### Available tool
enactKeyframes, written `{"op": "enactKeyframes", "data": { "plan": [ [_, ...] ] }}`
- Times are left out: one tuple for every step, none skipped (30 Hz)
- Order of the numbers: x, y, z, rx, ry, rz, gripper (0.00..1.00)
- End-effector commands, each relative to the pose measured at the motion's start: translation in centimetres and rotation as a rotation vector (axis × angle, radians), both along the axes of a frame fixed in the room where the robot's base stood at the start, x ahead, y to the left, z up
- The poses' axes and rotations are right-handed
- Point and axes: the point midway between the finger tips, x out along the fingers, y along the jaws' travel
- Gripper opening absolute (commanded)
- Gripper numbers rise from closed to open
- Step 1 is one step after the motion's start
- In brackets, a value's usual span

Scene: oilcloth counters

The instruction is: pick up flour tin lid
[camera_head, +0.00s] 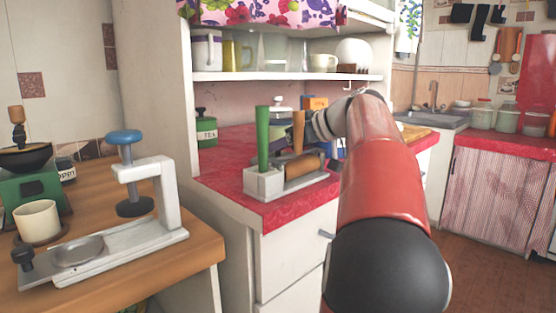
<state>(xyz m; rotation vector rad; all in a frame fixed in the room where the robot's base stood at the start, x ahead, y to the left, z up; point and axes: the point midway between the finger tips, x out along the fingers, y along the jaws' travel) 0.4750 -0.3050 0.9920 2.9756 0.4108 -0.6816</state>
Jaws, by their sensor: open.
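A pale tin with a light knobbed lid (279,101) stands at the back of the red counter (222,152). It may be the flour tin, but no label can be read, and its lower part is hidden behind the tools in front. A green tin marked TEA (207,132) with a dark knobbed lid stands to its left. My gripper (313,131) is small and dark in this view, over the counter to the right of the pale tin and apparently apart from its lid. It is open; its fingers are partly lost against the clutter, and nothing is visible in it.
A pale block holder (264,184) with upright green and wooden handles and a brown roller stands at the counter's front edge, close below my gripper. An orange and blue box (316,103) is behind. A shelf (290,76) with jars and cups overhangs the counter.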

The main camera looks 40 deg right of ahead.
Motion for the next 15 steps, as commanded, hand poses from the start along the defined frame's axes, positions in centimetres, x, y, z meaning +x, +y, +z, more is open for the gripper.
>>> {"op": "enactKeyframes", "data": {
  "plan": [
    [-0.01, -0.01, 0.01, 0.000, 0.000, 0.000, 0.48],
    [-0.01, -0.01, 0.01, 0.000, 0.000, 0.000, 0.44],
    [-0.03, -0.01, 0.01, 0.000, 0.000, 0.000, 0.39],
    [-0.03, -0.01, 0.01, 0.000, 0.000, 0.000, 0.35],
    [-0.03, -0.01, 0.01, 0.000, 0.000, 0.000, 0.31],
    [-0.02, -0.01, 0.02, 0.000, 0.000, 0.000, 0.26],
    [-0.03, -0.01, 0.02, 0.000, 0.000, 0.000, 0.22],
    [-0.03, -0.01, 0.03, 0.000, 0.000, 0.000, 0.18],
    [-0.03, -0.01, 0.03, 0.000, 0.000, 0.000, 0.13],
    [-0.03, -0.01, 0.03, 0.000, 0.000, 0.000, 0.09],
    [-0.03, -0.01, 0.03, 0.000, 0.000, 0.000, 0.05],
    [-0.03, -0.01, 0.05, 0.000, -0.001, 0.000, 0.01],
    [-0.03, -0.01, 0.05, 0.000, -0.001, 0.000, 0.01],
    [-0.03, -0.01, 0.05, 0.000, 0.000, 0.000, 0.01],
    [-0.03, 0.00, 0.05, 0.000, -0.001, 0.000, 0.01]
  ]
}}
